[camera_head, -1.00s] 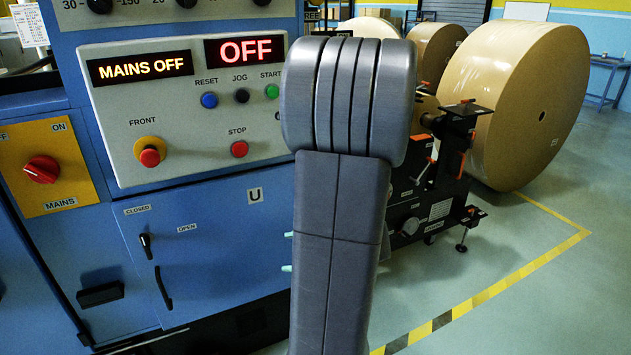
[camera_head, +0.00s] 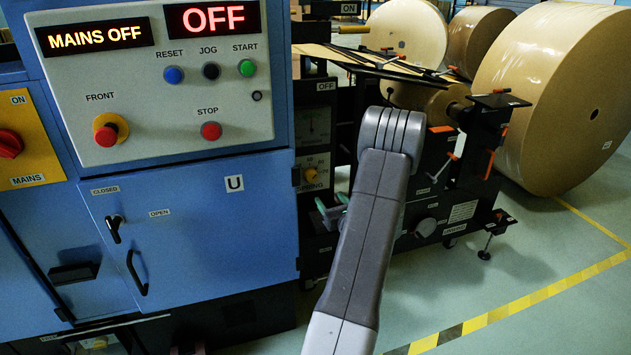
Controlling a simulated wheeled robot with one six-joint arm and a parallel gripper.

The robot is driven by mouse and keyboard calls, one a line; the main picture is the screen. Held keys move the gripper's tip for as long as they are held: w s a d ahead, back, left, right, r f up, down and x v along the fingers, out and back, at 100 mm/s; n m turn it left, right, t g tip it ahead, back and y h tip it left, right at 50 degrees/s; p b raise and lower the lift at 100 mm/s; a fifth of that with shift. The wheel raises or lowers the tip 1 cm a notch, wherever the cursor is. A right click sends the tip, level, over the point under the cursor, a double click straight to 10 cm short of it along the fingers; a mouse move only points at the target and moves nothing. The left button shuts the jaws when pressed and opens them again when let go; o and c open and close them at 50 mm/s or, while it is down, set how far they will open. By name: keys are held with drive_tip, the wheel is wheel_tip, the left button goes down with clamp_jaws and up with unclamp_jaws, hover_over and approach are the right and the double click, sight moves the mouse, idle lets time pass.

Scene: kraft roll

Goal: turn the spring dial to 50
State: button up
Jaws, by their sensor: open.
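My gripper (camera_head: 332,211) shows as two green-tipped fingers below the dial, partly hidden behind my grey arm. The fingers are apart, with nothing seen between them. The gripper appears clear of the dial.
The control panel (camera_head: 155,85) reads MAINS OFF and OFF. A gauge (camera_head: 313,127) sits above the dial. Large kraft rolls (camera_head: 545,95) and dark machine parts stand right of my arm.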

sight(313, 178)
drive_tip(key=x, duration=1.3)
drive_tip(key=shift+s+a, duration=0.1)
drive_tip(key=shift+c, duration=0.2)
drive_tip(key=shift+b, duration=0.35)
drive_tip(key=c, duration=0.9)
